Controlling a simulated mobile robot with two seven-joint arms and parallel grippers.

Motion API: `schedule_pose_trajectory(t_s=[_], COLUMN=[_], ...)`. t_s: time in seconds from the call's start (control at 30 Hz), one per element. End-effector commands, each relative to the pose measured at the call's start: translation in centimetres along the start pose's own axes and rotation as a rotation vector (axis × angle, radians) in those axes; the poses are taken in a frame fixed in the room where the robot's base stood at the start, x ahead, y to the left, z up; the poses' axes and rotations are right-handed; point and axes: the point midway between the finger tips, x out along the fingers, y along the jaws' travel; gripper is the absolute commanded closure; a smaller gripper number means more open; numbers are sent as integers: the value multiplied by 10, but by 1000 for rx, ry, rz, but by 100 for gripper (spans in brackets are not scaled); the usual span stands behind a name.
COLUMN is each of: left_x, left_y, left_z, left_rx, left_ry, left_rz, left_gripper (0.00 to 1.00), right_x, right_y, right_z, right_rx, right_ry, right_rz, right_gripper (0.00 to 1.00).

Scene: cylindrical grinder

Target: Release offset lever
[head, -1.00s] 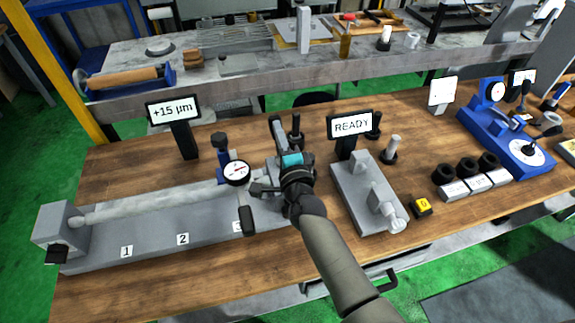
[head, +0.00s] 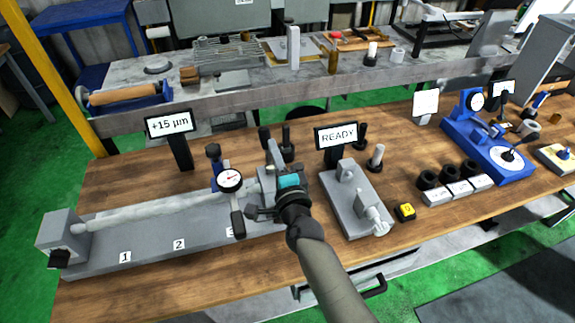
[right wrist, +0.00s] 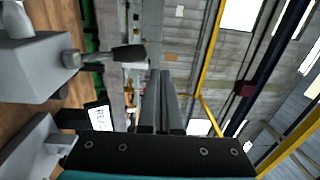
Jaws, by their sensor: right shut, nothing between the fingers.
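My right gripper (head: 273,150) is shut and empty beside the grey block at the right end of the long grey fixture (head: 150,250). Its closed fingers (right wrist: 160,88) point up and away in the right wrist view. A lever with a dark handle (right wrist: 128,53) stands out from a grey block (right wrist: 35,68), apart from the fingers. In the head view a black handle (head: 238,224) hangs at the fixture's front below the dial gauge (head: 230,180). I cannot tell which handle is the offset lever. My arm hides part of the block. My left gripper is not in view.
A sign reading +15 µm (head: 170,125) stands behind the fixture. The READY sign (head: 337,136) and a smaller grey fixture (head: 355,207) stand to the right, with a yellow button box (head: 405,212). Several dark posts stand behind the gripper. The front bench edge is mostly clear.

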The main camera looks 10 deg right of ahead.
Motion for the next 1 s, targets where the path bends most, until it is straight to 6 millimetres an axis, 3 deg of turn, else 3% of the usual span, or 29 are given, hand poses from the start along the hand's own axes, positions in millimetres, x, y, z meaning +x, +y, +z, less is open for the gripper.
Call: schedule_pose_trajectory(t_s=[0.13,0.33,0.5,1.0], left_x=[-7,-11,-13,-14], left_y=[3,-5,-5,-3], left_z=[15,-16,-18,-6], left_rx=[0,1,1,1], left_ry=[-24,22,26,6], left_rz=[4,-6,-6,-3], left_gripper=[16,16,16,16], right_x=[-22,-50,-65,-72], right_y=[-13,-26,-34,-38], right_z=[0,0,0,0], right_rx=[3,1,1,0], right_ry=[0,1,1,0], right_rz=[0,1,0,0], right_gripper=[100,100,100,100])
